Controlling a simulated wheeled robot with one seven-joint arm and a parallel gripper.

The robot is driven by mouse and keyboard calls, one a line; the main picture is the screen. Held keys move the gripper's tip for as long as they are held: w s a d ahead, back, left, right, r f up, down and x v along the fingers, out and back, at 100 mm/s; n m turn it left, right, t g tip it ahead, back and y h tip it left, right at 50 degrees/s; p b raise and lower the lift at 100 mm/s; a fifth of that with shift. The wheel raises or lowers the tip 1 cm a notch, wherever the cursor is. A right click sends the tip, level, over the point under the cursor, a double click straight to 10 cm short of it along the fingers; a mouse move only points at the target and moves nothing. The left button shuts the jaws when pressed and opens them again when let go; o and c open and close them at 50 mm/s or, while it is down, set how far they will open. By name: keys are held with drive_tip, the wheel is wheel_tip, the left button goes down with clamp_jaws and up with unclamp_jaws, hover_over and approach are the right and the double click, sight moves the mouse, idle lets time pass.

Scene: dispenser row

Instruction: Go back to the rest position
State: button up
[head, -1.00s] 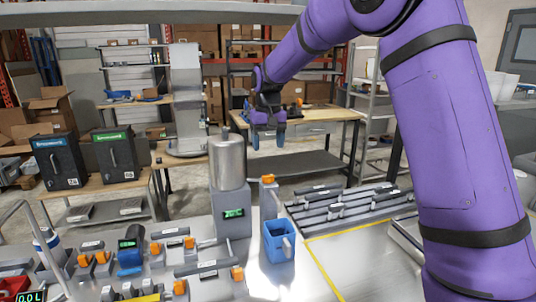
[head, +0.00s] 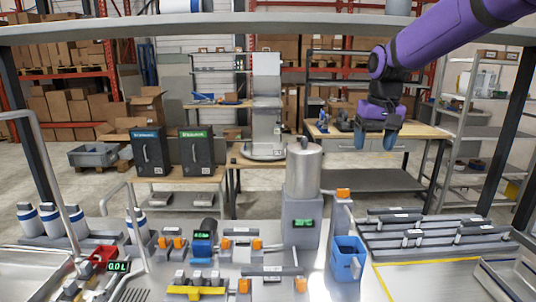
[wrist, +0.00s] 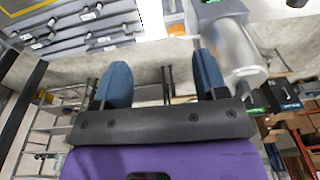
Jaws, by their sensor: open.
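My gripper (head: 376,137) hangs at the upper right of the head view, on my purple arm. Its two blue fingers point down, stand apart and hold nothing. In the wrist view the same gripper (wrist: 155,85) shows its spread fingers with nothing between them. It is up in the air, above and to the right of the silver cylinder dispenser (head: 304,172), apart from everything on the bench.
A blue jug (head: 346,262) stands by the dispenser's right side. A grey slotted rack (head: 420,235) lies to the right. Bottles (head: 50,220) and small devices crowd the left. A grey overhead beam (head: 220,28) crosses above. Boxes and shelves stand behind.

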drive_tip(key=s+d+r+t, duration=0.1)
drive_tip(key=s+r, duration=0.1)
drive_tip(key=s, duration=0.6)
drive_tip(key=s+d+r+t, duration=0.1)
drive_tip(key=s+d+r, duration=0.1)
drive_tip(key=s, duration=0.6)
drive_tip(key=s+d+f+t, duration=0.1)
drive_tip(key=s+f, duration=0.3)
drive_tip(key=s, duration=1)
drive_tip(key=shift+s+d+f+t, duration=0.15)
drive_tip(key=shift+s+t, duration=0.25)
drive_tip(key=shift+t, duration=0.1)
